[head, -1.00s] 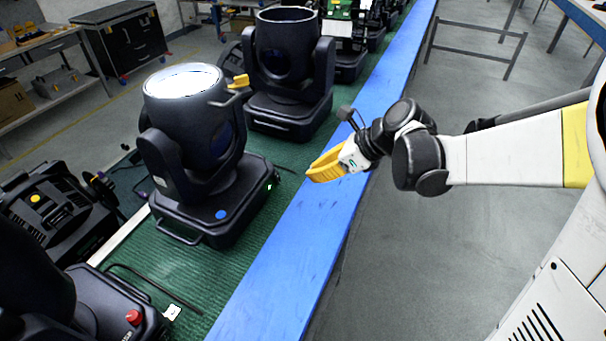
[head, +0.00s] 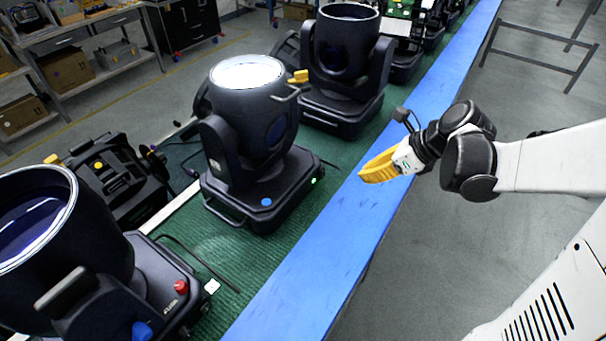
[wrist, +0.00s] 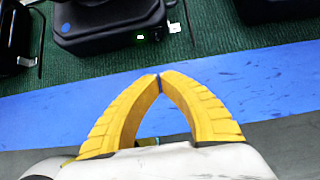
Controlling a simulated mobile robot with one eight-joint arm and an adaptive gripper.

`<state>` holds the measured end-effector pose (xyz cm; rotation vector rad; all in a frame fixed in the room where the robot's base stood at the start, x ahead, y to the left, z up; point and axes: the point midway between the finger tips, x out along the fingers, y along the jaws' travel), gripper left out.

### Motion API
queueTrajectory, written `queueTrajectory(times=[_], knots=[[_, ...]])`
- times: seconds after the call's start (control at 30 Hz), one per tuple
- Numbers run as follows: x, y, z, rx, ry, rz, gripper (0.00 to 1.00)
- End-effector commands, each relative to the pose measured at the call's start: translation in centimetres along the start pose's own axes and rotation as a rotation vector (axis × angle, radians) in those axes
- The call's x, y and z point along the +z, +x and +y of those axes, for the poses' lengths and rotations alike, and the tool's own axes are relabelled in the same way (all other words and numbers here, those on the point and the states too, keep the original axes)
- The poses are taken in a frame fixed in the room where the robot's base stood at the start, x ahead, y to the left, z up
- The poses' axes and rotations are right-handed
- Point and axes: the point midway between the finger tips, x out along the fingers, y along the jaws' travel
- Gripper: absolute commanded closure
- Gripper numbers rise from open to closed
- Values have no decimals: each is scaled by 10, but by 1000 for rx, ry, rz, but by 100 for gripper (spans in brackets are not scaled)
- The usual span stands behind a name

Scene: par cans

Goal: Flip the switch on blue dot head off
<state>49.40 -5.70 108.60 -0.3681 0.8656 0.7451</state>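The blue dot head is a black moving-head lamp (head: 245,120) with a bright white lens. It stands upright on the green mat, and a blue dot (head: 266,202) marks its base. A small green light (head: 314,180) glows on the base's right side, perhaps at the switch. The wrist view shows the base (wrist: 110,22), the blue dot (wrist: 66,27) and the green light (wrist: 140,37). My gripper (head: 362,178) has yellow fingers and is over the blue rail, right of the lamp and apart from it. In the wrist view its fingertips (wrist: 158,78) meet, with nothing between them.
A blue rail (head: 300,270) edges the green mat (head: 215,250). Another black lamp (head: 345,60) stands behind. A nearer one (head: 60,230) has a red knob (head: 180,287). Grey floor (head: 440,240) is clear right of the rail.

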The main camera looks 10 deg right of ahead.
Motion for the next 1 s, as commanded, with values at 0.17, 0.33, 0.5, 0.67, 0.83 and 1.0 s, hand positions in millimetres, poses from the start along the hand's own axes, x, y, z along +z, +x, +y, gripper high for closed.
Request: queueTrajectory(times=[0.17, 0.33, 0.5, 0.67, 0.83, 1.0], knots=[[-11, -7, -4, -12, 17, 10, 100], [-10, -6, -3, -11, 15, 10, 100], [-11, 0, -3, -10, 14, 10, 100], [-12, 24, -3, -8, 13, 10, 100], [-13, 62, -4, -8, 12, 10, 100], [-13, 97, -4, -9, 12, 10, 100]])
